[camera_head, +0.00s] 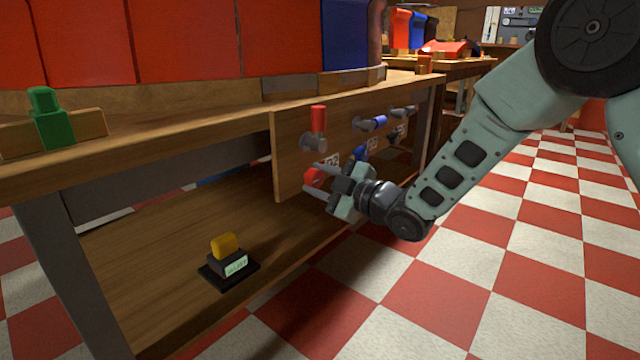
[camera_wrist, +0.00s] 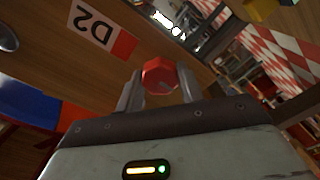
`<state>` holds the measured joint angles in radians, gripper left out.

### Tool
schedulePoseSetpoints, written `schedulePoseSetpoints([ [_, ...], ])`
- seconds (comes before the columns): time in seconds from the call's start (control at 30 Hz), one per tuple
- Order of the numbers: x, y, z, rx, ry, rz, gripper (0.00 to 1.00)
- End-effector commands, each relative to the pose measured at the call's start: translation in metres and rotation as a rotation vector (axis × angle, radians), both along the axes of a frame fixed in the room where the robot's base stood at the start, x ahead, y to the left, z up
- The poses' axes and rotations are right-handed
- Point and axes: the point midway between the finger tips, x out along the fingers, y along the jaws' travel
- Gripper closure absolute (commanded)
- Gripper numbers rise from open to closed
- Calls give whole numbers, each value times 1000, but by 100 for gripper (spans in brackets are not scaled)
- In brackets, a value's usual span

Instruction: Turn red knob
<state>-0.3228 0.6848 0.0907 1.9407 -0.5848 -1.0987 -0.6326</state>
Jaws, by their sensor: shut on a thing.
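The red knob (camera_head: 313,177) is on the wooden panel (camera_head: 292,150) under the workbench, at the lower left of a group of handles. In the wrist view the red knob (camera_wrist: 159,74) is a faceted red piece between the two fingers. My gripper (camera_head: 322,180) reaches in from the right and is shut on the red knob, one finger on each side. In the wrist view my gripper (camera_wrist: 158,88) has its fingers along both sides of the knob. A label reading D2 (camera_wrist: 95,27) with a red end is beside the knob.
A red-handled valve (camera_head: 318,120) is above the knob. A black device with a yellow top (camera_head: 224,246) stands on the lower shelf. A green piece (camera_head: 48,118) is on the bench edge. The checkered floor (camera_head: 480,250) at right is clear.

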Motion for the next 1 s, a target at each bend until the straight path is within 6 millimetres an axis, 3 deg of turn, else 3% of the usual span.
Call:
schedulePoseSetpoints([
  [0.6, -1, -1, -1, -26, -28, 0, 86],
  [0.63, -1, -1, -1, -26, -28, 0, 54],
  [0.7, -1, -1, -1, -26, -28, 0, 41],
  [1.0, -1, -2, 0, -24, -29, 0, 41],
])
